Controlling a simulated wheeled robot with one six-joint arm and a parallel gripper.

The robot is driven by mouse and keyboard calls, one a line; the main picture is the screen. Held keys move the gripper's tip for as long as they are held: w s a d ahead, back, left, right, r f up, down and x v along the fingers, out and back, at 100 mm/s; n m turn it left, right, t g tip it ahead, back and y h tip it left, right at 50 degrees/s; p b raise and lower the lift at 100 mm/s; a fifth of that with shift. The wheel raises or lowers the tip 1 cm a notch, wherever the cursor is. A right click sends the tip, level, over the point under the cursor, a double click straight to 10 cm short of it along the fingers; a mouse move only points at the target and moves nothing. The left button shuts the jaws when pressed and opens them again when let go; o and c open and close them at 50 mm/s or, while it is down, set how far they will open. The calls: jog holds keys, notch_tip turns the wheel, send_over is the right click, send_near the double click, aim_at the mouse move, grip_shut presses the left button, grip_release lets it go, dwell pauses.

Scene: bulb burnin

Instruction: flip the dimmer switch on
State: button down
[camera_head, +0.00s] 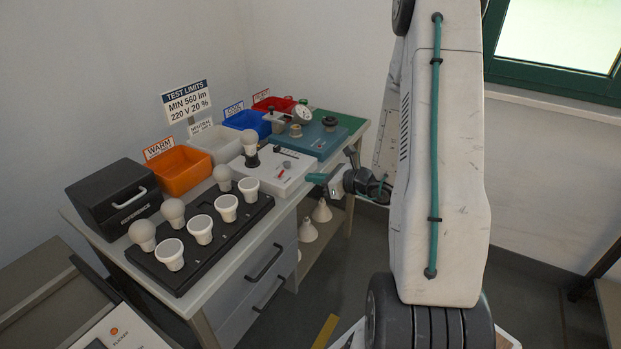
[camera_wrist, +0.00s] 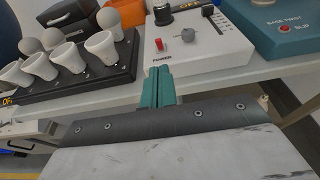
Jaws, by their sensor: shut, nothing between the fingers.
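The white dimmer box (camera_head: 268,176) stands on the bench, with a bulb (camera_head: 250,141) upright in the black socket on it. In the wrist view the box (camera_wrist: 226,45) shows a small red switch (camera_wrist: 160,44) above the word POWER. A grey knob (camera_wrist: 187,31) sits to the right of the switch. Part of an "OFF" label shows at the top edge. My gripper (camera_wrist: 158,72) has its teal fingers shut and empty, just in front of the box's front edge and below the switch in the picture. In the head view my gripper (camera_head: 312,178) is beside the box's right side.
A black tray (camera_head: 180,278) with several bulbs stands left of the box. A teal base-twist unit (camera_head: 312,143) stands to its right. Orange (camera_head: 178,172), white, blue and red bins line the back. A dark lidded case (camera_head: 105,200) stands at the left.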

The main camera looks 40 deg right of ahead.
aim_at(283, 174)
jog(key=x, duration=0.7)
jog(key=shift+w+a+f, duration=0.1)
jog(key=shift+w, duration=0.3)
